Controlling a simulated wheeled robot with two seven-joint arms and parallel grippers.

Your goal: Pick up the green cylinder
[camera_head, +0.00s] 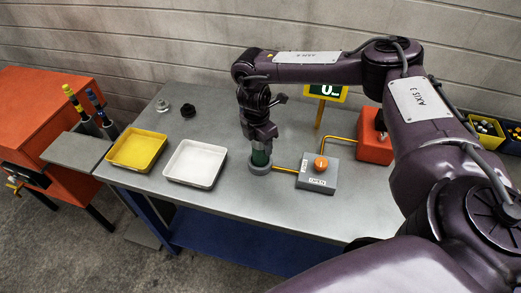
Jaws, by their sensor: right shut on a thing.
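The green cylinder (260,157) stands upright in a round grey holder (260,168) on the grey table. My right gripper (260,146) points down over it and is shut on its upper part. The gripper hides the cylinder's top, and the holder hides its lower end. My left gripper is not in view.
A white tray (195,184) and a yellow tray (116,160) lie to the left. A grey box with an orange button (320,163) is close on the right, joined by a yellow pipe. A red box (374,148) and a small display (326,90) stand further right and behind.

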